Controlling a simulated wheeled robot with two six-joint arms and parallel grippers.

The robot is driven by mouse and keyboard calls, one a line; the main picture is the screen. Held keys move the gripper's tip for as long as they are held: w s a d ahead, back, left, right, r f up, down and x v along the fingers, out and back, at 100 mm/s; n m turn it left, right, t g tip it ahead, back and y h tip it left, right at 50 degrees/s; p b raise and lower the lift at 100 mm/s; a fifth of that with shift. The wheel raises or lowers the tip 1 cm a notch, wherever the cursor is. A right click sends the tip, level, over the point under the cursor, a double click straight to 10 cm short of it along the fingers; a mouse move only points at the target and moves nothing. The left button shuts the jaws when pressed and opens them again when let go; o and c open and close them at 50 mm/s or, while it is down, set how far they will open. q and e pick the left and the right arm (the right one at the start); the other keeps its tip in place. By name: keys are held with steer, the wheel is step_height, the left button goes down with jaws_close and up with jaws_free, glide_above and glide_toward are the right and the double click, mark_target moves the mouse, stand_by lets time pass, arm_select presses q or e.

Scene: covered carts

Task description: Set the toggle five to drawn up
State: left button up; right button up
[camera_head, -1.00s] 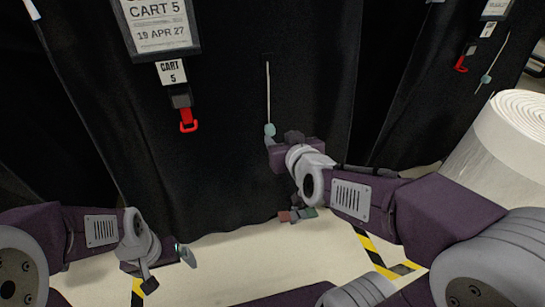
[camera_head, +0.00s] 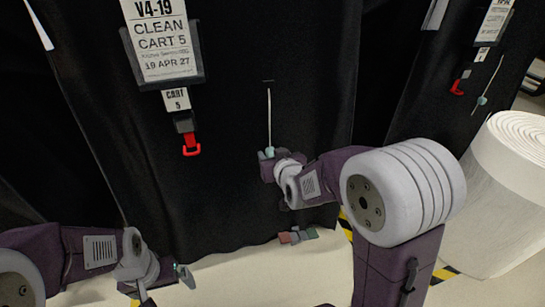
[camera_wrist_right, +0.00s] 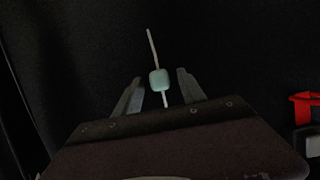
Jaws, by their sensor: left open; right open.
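A pale teal toggle (camera_head: 269,152) sits on a thin white cord (camera_head: 269,115) that hangs down the black cover of the cart labelled Cart 5 (camera_head: 177,100). The toggle is at the low end of the cord seen in the head view. In the right wrist view the toggle (camera_wrist_right: 159,79) lies between the two spread fingers of my right gripper (camera_wrist_right: 160,90), with a gap on each side. A short piece of cord shows below it. My right gripper (camera_head: 268,157) partly hides the toggle in the head view. My left gripper (camera_head: 186,277) is open and empty at lower left.
A red buckle (camera_head: 191,145) hangs under the Cart 5 tag, left of the cord. Another covered cart with its own toggle (camera_head: 482,100) stands at right, near a large white roll (camera_head: 510,190). Small coloured blocks (camera_head: 298,235) lie at the cover's hem.

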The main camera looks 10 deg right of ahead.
jaws_close()
stand_by(1.4)
